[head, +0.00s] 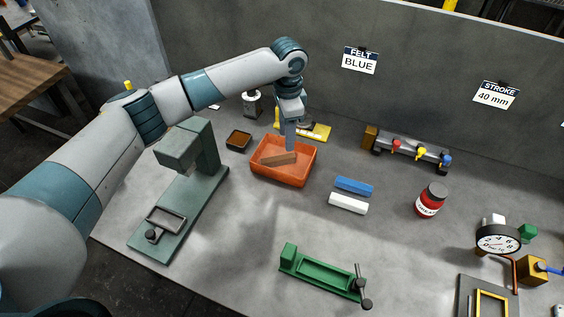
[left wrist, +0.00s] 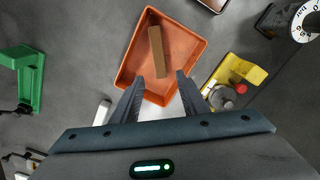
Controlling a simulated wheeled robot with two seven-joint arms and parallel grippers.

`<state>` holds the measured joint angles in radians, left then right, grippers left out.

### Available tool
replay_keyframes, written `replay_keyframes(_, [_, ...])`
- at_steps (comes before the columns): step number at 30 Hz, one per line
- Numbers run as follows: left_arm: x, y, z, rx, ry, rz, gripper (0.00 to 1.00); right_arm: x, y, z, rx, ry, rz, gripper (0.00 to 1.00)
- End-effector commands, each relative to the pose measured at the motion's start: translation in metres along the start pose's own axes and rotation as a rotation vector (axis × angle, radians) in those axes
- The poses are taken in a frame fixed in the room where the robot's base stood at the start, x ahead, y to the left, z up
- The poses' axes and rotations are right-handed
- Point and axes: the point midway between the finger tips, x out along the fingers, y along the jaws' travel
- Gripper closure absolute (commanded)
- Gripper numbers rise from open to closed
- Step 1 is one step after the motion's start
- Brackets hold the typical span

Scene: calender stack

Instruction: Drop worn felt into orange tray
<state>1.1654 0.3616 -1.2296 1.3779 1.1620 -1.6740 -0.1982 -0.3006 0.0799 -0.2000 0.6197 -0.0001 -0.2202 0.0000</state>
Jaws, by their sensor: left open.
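The orange tray (head: 284,176) sits on the grey bench near its middle; it also fills the upper middle of the left wrist view (left wrist: 193,39). A brown felt block (head: 279,159) lies inside the tray; in the left wrist view it is a long tan bar (left wrist: 157,51). My left gripper (head: 291,148) points down over the tray. In the left wrist view its two fingers (left wrist: 158,88) stand apart with nothing between them, and the felt lies beyond the fingertips. My right gripper is not seen.
A blue bar (head: 354,186) and a white bar (head: 348,203) lie right of the tray. A green press frame (head: 189,190) stands left, a green fixture (head: 320,275) in front. A red jar (head: 431,200) stands right. Signs read "FELT BLUE" (head: 360,61) and "STROKE 40 mm" (head: 496,95).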

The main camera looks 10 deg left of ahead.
Motion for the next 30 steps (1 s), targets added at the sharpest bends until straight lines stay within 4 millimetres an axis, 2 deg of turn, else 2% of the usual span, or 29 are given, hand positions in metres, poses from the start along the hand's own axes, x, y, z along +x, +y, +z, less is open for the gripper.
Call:
replay_keyframes(12, [-0.083,-0.001,-0.001,0.001,0.004,-0.004,0.59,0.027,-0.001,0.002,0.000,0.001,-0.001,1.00])
replay_keyframes(18, [-0.116,-0.001,0.000,-0.001,0.002,-0.002,0.59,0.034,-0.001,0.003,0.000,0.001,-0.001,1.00])
replay_keyframes(24, [-0.133,-0.001,0.000,-0.001,0.000,-0.001,0.59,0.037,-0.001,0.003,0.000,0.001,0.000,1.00])
replay_keyframes(30, [-0.137,0.000,0.000,-0.001,0.000,-0.001,0.59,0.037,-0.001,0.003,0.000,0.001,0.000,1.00])
